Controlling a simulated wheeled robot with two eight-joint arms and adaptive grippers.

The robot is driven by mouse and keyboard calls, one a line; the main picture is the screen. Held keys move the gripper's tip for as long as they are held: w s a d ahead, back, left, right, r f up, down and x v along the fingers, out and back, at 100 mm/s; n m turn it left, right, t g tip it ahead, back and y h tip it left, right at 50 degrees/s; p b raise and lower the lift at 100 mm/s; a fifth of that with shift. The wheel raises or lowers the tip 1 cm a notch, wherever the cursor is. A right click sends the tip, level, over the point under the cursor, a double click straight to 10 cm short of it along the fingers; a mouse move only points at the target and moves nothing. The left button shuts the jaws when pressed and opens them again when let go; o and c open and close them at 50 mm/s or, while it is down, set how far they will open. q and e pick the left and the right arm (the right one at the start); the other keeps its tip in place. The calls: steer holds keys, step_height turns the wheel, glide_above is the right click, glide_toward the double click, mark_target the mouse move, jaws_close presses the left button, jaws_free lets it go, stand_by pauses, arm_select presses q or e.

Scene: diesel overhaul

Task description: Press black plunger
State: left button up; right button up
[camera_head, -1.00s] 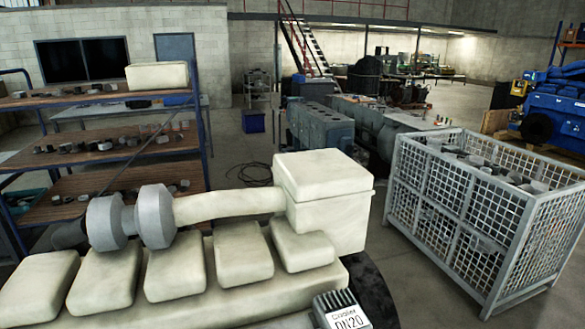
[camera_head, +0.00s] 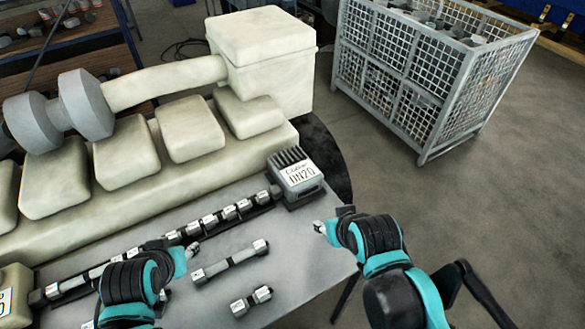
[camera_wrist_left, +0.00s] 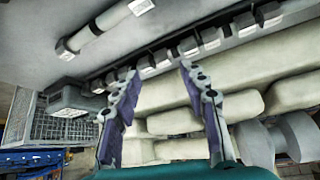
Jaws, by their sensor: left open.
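I cannot make out a black plunger in either view. A grey ribbed block labelled DN20 (camera_head: 295,178) stands at the right end of a dark rail on the grey bench; it also shows in the left wrist view (camera_wrist_left: 72,100). My left gripper (camera_head: 190,250) is low over the bench, left of the loose fittings. In the left wrist view its two fingers (camera_wrist_left: 157,75) are spread apart with nothing between them. My right gripper (camera_head: 322,228) is near the bench's right edge, below the DN20 block. Its fingers are too small to read.
A row of grey labelled fittings (camera_head: 208,219) lines the dark rail. Two loose fittings (camera_head: 230,262) (camera_head: 251,301) lie on the bench (camera_head: 310,265). A large cream engine form (camera_head: 190,190) stands behind. A grey mesh crate (camera_head: 420,80) stands on open floor at right.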

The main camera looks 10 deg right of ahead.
arm_select(q)
jaws_close()
steer(key=a+r+n+g+y, duration=0.25)
steer(key=a+n, duration=0.25)
steer(key=a, duration=0.5)
steer(key=a+r+n+g+y, duration=0.1)
steer(key=a+n+y, duration=0.3)
steer(key=a, duration=0.6)
steer(key=s+a+r+n+g, duration=0.1)
steer(key=s+a+n+g, duration=0.1)
steer(key=a, duration=0.4)
steer(key=s+a+r+n+g+y, duration=0.1)
steer(key=s+a+r+n+g, duration=0.1)
steer(key=s+a+n, duration=0.2)
steer(key=s+a+r+n+g+y+p, duration=0.1)
steer(key=s+a+n+g, duration=0.1)
steer(key=a+n, duration=0.4)
steer(key=s+a, duration=0.1)
steer(key=a, duration=0.3)
steer(key=shift+a+r+g, duration=0.15)
steer(key=shift+r+g, duration=0.2)
